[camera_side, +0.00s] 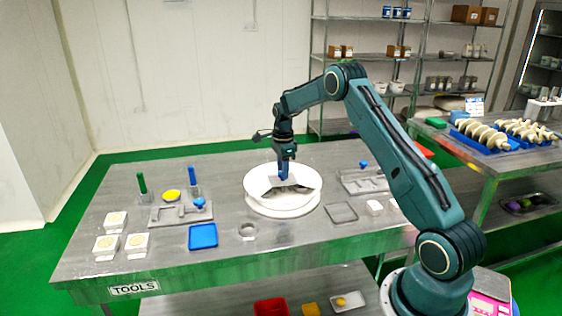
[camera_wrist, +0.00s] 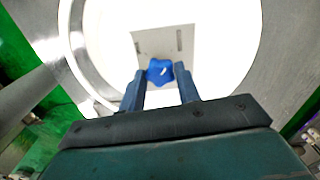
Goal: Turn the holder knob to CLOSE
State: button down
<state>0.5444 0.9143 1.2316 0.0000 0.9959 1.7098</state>
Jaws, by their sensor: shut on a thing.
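The holder knob (camera_wrist: 160,71) is a blue, lobed knob on a pale plate (camera_wrist: 182,42) with small, unreadable markings, in the wrist view. The plate sits over a large white round base, which also shows in the side view (camera_side: 282,207) at the middle of the table. My gripper (camera_wrist: 160,82) points down at the knob and is shut on it, with one finger on each side. In the side view my gripper (camera_side: 284,170) is over the centre of the round base, and it mostly hides the knob there. I cannot read which way the knob points.
A metal fixture with a blue knob (camera_side: 199,203) and a blue tray (camera_side: 203,236) stand on the left. Another metal fixture (camera_side: 368,183) with a blue knob stands to the right of the base. Upright green (camera_side: 142,184) and blue (camera_side: 192,175) handles stand at the back left.

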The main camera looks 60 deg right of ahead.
jog(key=shift+r+m, duration=0.1)
jog(key=shift+m, duration=0.5)
jog(key=c, duration=1)
grip_release()
notch_tip(320, 180, up, 14)
dwell(0.3)
